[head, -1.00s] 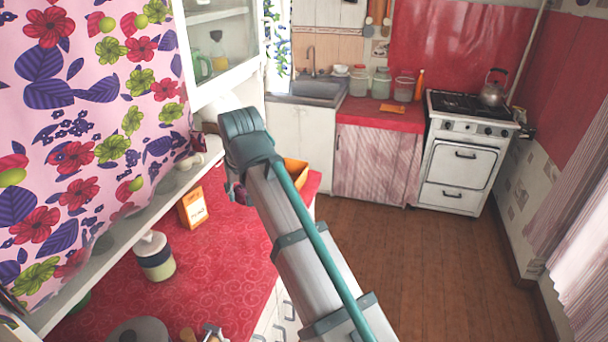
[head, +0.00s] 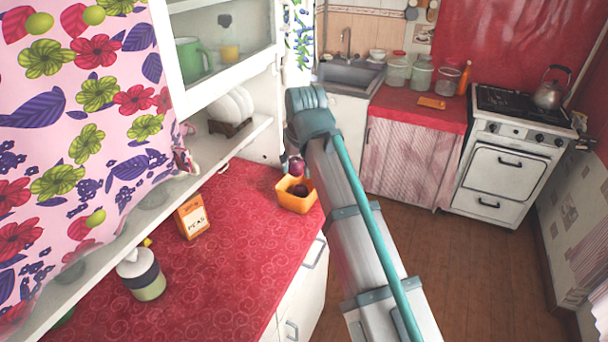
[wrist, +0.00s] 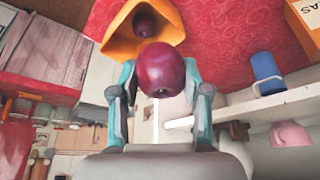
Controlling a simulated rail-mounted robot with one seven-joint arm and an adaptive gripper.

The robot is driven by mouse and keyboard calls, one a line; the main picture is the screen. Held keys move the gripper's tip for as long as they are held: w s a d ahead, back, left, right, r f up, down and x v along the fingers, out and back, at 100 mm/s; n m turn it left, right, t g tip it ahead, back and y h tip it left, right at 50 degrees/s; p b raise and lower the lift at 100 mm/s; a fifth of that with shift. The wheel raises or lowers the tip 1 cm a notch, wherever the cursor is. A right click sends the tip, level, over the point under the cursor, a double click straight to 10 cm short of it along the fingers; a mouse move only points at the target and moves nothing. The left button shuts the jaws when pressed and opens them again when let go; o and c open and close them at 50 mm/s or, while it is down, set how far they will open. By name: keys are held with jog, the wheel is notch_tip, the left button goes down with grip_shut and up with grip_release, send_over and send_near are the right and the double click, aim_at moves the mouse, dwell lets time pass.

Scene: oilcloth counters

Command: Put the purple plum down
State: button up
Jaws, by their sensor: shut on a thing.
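A purple plum (wrist: 163,72) is held between the two fingers of my gripper (wrist: 160,85) in the wrist view. In the head view the plum (head: 297,167) hangs just above the back rim of an orange bowl (head: 296,206). The bowl stands near the right edge of the red counter, and a dark purple fruit (head: 301,190) lies inside it. The wrist view also shows the bowl (wrist: 117,40) and the fruit in it (wrist: 146,22) beyond the held plum. My fingers are mostly hidden behind my arm in the head view.
The red counter (head: 240,235) has free room left of the bowl. An orange carton (head: 192,217) and a lidded jar (head: 141,274) stand further left. A shelf with plates (head: 232,108) and a glass cabinet hang over the counter's back.

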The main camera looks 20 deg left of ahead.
jog(key=w+f+p, duration=0.1)
jog(key=w+f, duration=0.1)
jog(key=w, duration=0.1)
jog(key=w+a+f+p, duration=0.1)
jog(key=w+f, duration=0.1)
jog(key=w, duration=0.1)
jog(key=w+f+p, duration=0.1)
jog(key=w+f, duration=0.1)
jog(key=shift+w+a+f, duration=0.25)
jog(key=shift+w+a, duration=0.1)
jog(key=shift+w, duration=0.05)
jog(key=shift+w+a+f+p, duration=0.1)
jog(key=shift+w+f+p, duration=0.25)
jog(key=shift+w+f, duration=0.45)
jog(key=shift+s+f+p, duration=0.15)
jog(key=shift+f+p, duration=0.2)
jog(key=shift+f, duration=1.25)
jog(key=shift+f, duration=0.1)
jog(key=shift+f, duration=0.25)
jog(key=o, duration=1.1)
jog(key=shift+o, duration=0.2)
